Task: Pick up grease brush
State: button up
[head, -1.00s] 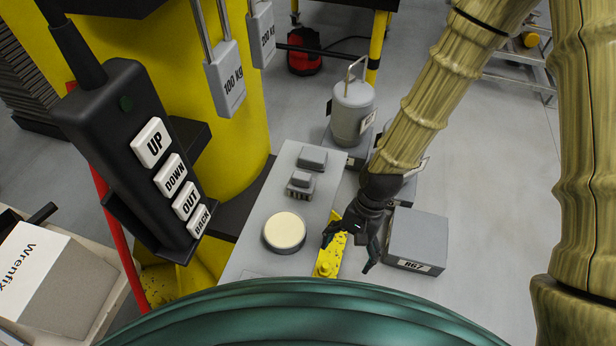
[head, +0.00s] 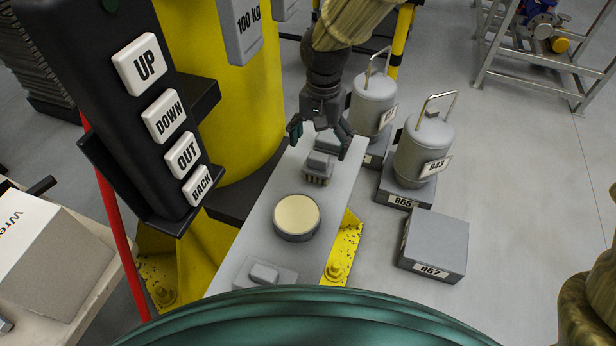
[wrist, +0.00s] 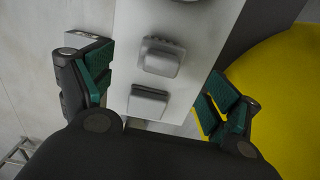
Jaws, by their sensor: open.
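Two small grey block-like items lie on the narrow grey bench (head: 248,235). The nearer one (head: 317,169) has a row of bristle-like ridges along its front and may be the grease brush; I cannot be sure. The farther block (head: 322,143) is plainer and partly hidden by my gripper (head: 320,134). My gripper is open and empty, pointing down over these items. In the wrist view, the farther block (wrist: 148,103) sits between the spread green-padded fingers (wrist: 156,90), and the ridged item (wrist: 160,60) lies just beyond them. Neither is held.
A round cream-topped tin (head: 297,217) and another grey piece (head: 264,275) lie nearer on the bench. A yellow column (head: 235,110) and button pendant (head: 150,110) stand left. Handled weights (head: 424,150) and a grey box (head: 435,243) stand right.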

aim_at(317, 156)
jog(key=shift+w+a+r, duration=0.1)
jog(key=shift+w+a, duration=0.25)
jog(key=shift+w, duration=0.05)
notch_tip(317, 156, down, 5)
jog(key=shift+r+p, duration=0.15)
jog(key=shift+p, duration=0.2)
jog(key=shift+s+d+f+p, duration=0.15)
jog(key=shift+f+p, duration=0.2)
jog(key=shift+f, duration=0.5)
jog(key=shift+d+f+p, duration=0.1)
jog(key=shift+f+p, duration=0.35)
jog(key=shift+f, duration=1.55)
jog(key=c, duration=1.2)
